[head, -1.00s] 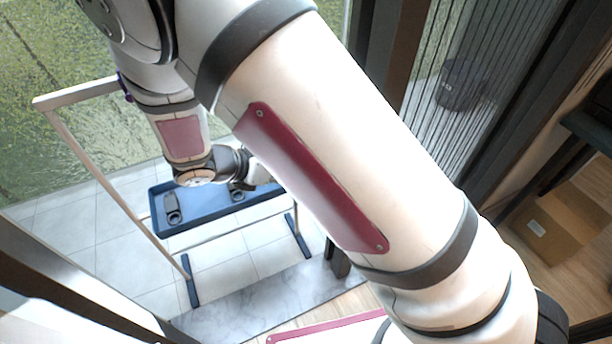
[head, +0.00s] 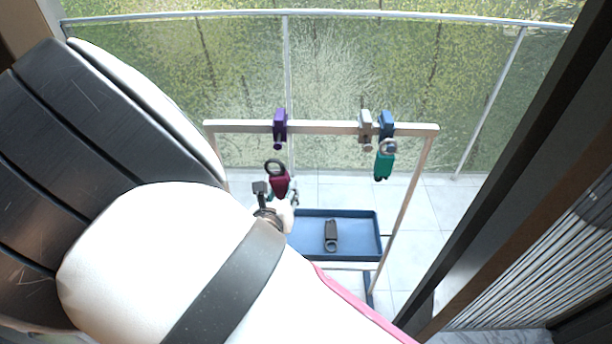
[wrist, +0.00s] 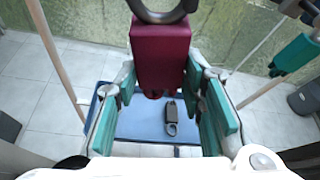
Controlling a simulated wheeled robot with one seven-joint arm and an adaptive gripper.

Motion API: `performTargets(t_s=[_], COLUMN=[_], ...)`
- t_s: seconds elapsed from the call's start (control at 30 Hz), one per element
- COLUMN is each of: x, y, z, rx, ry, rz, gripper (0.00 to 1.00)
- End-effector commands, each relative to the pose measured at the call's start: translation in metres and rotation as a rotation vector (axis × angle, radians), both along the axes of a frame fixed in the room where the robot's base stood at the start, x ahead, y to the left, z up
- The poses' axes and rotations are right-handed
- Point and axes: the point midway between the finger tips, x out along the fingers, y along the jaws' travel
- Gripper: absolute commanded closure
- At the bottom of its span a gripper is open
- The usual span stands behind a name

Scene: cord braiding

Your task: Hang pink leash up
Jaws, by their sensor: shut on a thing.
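The pink leash, a dark crimson block with a dark ring on top (head: 280,183), is held upright in my gripper (head: 287,197). The wrist view shows the leash (wrist: 160,52) between the teal finger pads of my gripper (wrist: 160,80), with its ring cut off at the top edge. The leash is just below the purple hook (head: 280,124) on the rack's top bar (head: 325,127); its ring looks apart from the hook. A white hook (head: 365,124) and a blue hook (head: 386,122) sit farther right. A teal leash (head: 383,164) hangs at the blue hook.
A blue tray (head: 355,222) low on the rack holds a dark leash-like item (head: 331,235). The rack's right post (head: 405,210) stands beside it. A glass railing (head: 400,18) lies behind, and a dark door frame (head: 490,170) is at right.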

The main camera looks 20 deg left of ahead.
Motion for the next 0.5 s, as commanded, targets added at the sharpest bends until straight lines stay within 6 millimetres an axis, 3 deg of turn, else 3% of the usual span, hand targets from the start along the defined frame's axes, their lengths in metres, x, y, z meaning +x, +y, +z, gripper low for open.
performTargets(t_s=[0.5], x=[0.03], y=[0.007], z=[0.0], rx=[0.001], ry=[-0.002], rz=[-0.001], gripper=[0.95])
